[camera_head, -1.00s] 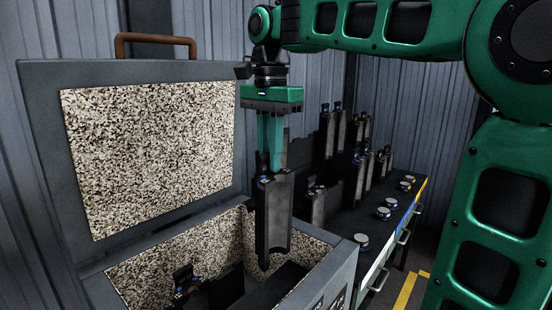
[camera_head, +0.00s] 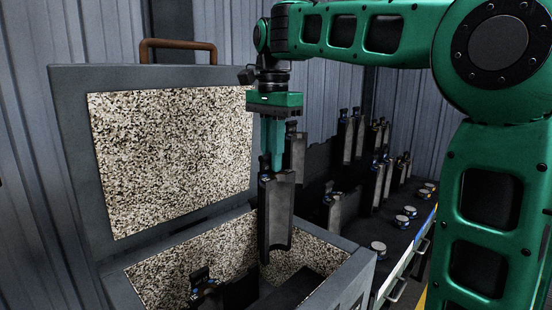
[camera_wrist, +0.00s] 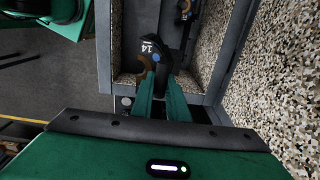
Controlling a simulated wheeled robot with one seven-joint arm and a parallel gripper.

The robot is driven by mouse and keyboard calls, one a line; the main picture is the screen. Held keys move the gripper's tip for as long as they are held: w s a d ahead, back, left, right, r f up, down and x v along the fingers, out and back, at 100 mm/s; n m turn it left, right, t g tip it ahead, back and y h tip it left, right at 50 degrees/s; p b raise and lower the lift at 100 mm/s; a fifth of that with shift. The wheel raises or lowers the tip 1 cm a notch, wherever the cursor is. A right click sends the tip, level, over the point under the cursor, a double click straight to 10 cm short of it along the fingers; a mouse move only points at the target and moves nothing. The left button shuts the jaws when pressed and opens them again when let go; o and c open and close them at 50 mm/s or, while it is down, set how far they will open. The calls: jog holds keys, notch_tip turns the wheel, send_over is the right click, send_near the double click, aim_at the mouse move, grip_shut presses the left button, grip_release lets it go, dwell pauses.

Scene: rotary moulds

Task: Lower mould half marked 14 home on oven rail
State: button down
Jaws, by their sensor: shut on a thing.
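My gripper (camera_head: 273,166) is shut on a dark grey mould half (camera_head: 277,215), a long hollowed shell hanging upright. In the wrist view my gripper (camera_wrist: 164,80) holds the mould half (camera_wrist: 142,58) at its end, where the number 14 shows beside a blue dot. The mould half is over the opening of the box-shaped oven (camera_head: 352,268); its lower end shows against the far inner wall. A second mould piece (camera_head: 203,283) stands inside the oven at the left, and part of it shows in the wrist view (camera_wrist: 186,10). The oven rail is hard to make out in the dark interior.
The oven lid (camera_head: 78,150) stands open behind, with a speckled lining and a brown handle (camera_head: 178,44). At the right is a dark bench (camera_head: 398,232) with several mould halves in racks and several round silver-topped pieces. Grey ribbed walls stand behind.

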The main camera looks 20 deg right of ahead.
jog(key=w+a, duration=0.4)
jog(key=w, duration=0.5)
jog(key=shift+w+a+r, duration=0.15)
jog(key=shift+w+r, duration=0.1)
jog(key=shift+w, duration=0.1)
dwell(0.8)
jog(key=shift+f, duration=0.15)
dwell(0.5)
notch_tip(320, 180, down, 26)
dwell(3.4)
jog(key=shift+s+a+f, duration=0.1)
jog(key=shift+f, duration=0.2)
dwell(0.5)
